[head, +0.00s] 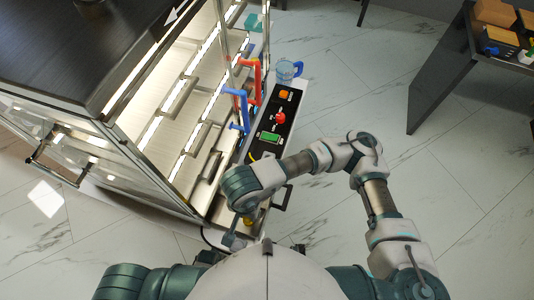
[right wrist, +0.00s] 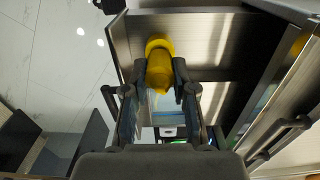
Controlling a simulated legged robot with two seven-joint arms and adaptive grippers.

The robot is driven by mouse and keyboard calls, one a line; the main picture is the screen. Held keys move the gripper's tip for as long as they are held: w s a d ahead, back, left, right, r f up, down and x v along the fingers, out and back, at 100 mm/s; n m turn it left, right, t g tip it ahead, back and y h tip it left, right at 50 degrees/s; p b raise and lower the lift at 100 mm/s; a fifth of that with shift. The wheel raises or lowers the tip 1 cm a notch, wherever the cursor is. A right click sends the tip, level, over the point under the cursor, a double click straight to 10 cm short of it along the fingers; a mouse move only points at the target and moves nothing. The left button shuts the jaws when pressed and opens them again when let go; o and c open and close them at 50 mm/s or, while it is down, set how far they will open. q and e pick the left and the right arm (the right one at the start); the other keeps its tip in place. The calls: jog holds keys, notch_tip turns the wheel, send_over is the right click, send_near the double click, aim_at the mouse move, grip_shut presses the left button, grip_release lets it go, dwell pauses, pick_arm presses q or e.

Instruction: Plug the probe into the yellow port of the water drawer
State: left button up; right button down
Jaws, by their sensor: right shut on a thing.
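In the right wrist view my right gripper (right wrist: 160,70) is shut on a yellow tapered piece, taken as the probe (right wrist: 158,72). A wider yellow ring (right wrist: 160,42) sits at its far end, against a metallic drawer (right wrist: 205,45). I cannot tell whether this ring is the port or part of the probe, nor how deep any contact is. In the head view my right arm reaches left to the lower end of the buffet, and its wrist hides most of the gripper. A small yellow part (head: 249,222) shows beside it. My left gripper is out of view.
The lit buffet cabinet (head: 150,100) stands left of the arm. A black panel (head: 284,112) with a red knob (head: 280,118) and green display (head: 269,137) lies beyond. A jug (head: 286,72) stands at its far end. Floor is clear to the right, before a dark table (head: 440,80).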

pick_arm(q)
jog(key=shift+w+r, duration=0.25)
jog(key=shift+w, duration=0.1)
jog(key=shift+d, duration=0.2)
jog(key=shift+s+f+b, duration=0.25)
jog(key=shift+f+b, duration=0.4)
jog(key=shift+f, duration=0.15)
pick_arm(e)
jog(key=shift+f, duration=0.5)
jog(key=c, duration=0.9)
grip_release()
jog(key=shift+c, duration=1.2)
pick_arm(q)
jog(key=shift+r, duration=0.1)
pick_arm(e)
jog(key=shift+r, duration=0.15)
